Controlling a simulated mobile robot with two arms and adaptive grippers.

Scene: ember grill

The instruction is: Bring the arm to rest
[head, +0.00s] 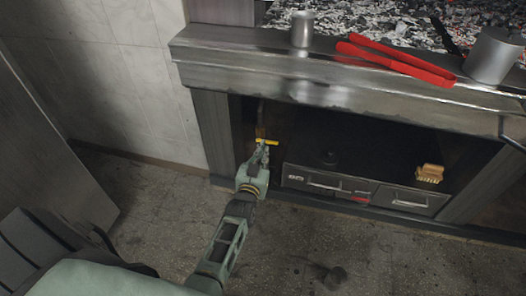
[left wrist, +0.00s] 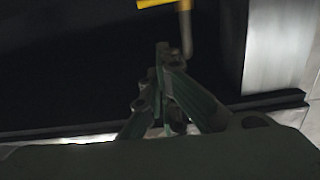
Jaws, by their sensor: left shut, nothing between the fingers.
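My left arm reaches from the bottom of the head view to the grill's lower opening. My left gripper (head: 263,148) is shut and empty at the left side of that opening. In the left wrist view its fingers (left wrist: 163,50) meet at their tips. A yellow piece (head: 267,141) shows just beyond the fingertips; it also shows at the top of the left wrist view (left wrist: 160,3), with a thin brownish rod beside it. I cannot tell whether the fingers touch it. My right gripper is not in view.
Red tongs (head: 400,64), a small metal cylinder (head: 302,29) and a larger metal cup (head: 492,56) are on the steel ledge (head: 250,52) above. A brush (head: 430,173) sits on the drawers (head: 325,182) in the opening. The floor (head: 330,240) in front is mostly clear.

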